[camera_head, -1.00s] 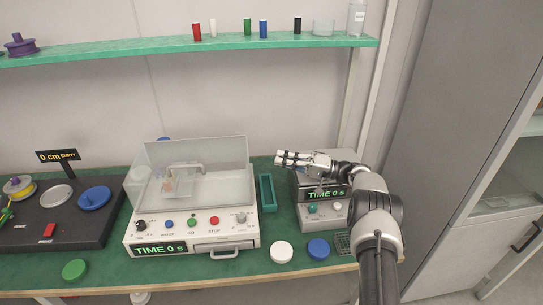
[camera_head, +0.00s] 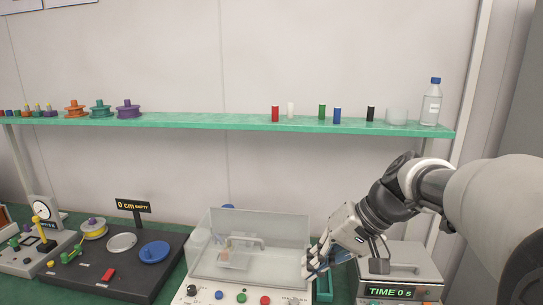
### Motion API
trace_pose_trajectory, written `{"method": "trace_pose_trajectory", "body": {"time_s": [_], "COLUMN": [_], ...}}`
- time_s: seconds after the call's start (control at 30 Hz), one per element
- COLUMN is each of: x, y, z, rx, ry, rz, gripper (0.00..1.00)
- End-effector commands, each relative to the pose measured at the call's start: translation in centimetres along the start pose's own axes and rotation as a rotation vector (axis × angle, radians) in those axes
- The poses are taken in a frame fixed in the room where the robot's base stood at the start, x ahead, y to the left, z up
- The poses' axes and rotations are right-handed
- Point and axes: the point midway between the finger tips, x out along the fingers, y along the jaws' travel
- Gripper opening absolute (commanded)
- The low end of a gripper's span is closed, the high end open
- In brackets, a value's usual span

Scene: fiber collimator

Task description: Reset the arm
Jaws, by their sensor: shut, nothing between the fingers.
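My arm reaches in from the right edge of the head view, bent at the elbow. My gripper (camera_head: 312,266) points down and to the left. Its fingers are together with nothing between them. In the picture it overlaps the right side of the clear-covered machine (camera_head: 250,242) and the green tray (camera_head: 323,288); I cannot tell the gap to either. The grey device with the "TIME 0 s" display (camera_head: 400,292) is to the right of my gripper, below my forearm.
A green shelf (camera_head: 200,122) runs above the bench with spools, small coloured cylinders, a glass dish (camera_head: 397,115) and a blue-capped bottle (camera_head: 431,102). A black spool station (camera_head: 120,262) stands left. The wall between shelf and bench is clear.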

Motion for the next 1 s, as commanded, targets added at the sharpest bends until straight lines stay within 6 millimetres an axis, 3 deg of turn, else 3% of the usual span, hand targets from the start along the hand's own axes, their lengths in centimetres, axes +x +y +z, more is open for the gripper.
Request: {"method": "trace_pose_trajectory", "body": {"time_s": [0.03,0.1,0.3,0.5,0.7,1.0], "x": [-0.7,-1.4,-2.8,-3.2,-3.2,-3.2], "y": [-0.3,0.0,2.5,5.9,7.7,7.9], "z": [2.5,5.7,14.2,19.9,22.0,22.1], "rx": [-0.017,-0.033,-0.093,-0.157,-0.191,-0.194], "ry": [0.01,0.024,0.097,0.19,0.239,0.243], "rz": [0.056,0.137,0.353,0.507,0.571,0.578], "gripper": [0.0,0.0,0.0,0.0,0.0,0.0]}}
